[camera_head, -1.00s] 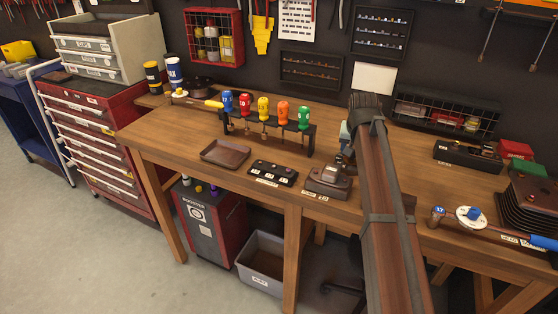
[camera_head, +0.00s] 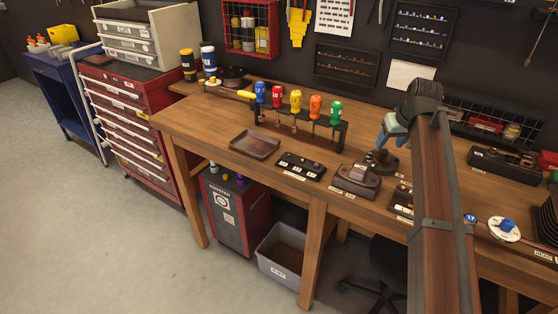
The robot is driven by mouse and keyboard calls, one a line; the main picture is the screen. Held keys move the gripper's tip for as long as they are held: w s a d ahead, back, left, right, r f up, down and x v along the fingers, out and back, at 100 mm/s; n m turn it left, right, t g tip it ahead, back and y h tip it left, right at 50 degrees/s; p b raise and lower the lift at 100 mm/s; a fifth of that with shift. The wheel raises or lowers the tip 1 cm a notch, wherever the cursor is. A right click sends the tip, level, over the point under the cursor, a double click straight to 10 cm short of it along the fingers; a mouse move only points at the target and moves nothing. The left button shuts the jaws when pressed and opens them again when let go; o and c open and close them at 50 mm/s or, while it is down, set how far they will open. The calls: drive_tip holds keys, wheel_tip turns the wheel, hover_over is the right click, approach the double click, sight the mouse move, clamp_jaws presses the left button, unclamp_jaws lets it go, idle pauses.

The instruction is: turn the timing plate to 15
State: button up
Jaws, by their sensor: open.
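No plate with a readable 15 can be made out. One possible timing plate is a white disc with a blue knob (camera_head: 503,228) at the right of the bench. Another is a dark round fixture (camera_head: 379,162) behind a brown block with a grey top (camera_head: 357,180); its markings are too small to read. My gripper (camera_head: 390,132) is the blue-grey end of my arm, above and slightly right of the dark fixture. It appears apart from it and empty. My arm hides part of the bench to its right.
A rack of coloured-handled drivers (camera_head: 297,117) stands mid-bench. In front lie a brown tray (camera_head: 255,145) and a black strip (camera_head: 301,166). A wire basket (camera_head: 487,125) is on the back wall. A red tool chest (camera_head: 135,125) stands left. Bare wood lies left of the tray.

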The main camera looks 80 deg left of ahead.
drive_tip(key=v, duration=1)
drive_tip(key=s+a+f+n+g, duration=0.1)
drive_tip(key=s+f, duration=0.3)
drive_tip(key=s, duration=0.6)
drive_tip(key=s+a+f+n, duration=0.1)
drive_tip(key=s+a+f, duration=0.3)
drive_tip(key=s, duration=0.7)
drive_tip(key=s+a+f+n+g+h, duration=0.1)
drive_tip(key=s+f, duration=0.4)
drive_tip(key=s, duration=0.6)
drive_tip(key=shift+a+f+n+g, duration=0.35)
drive_tip(key=shift+a+n, duration=0.25)
drive_tip(key=shift+a, duration=0.35)
drive_tip(key=shift+s, duration=0.1)
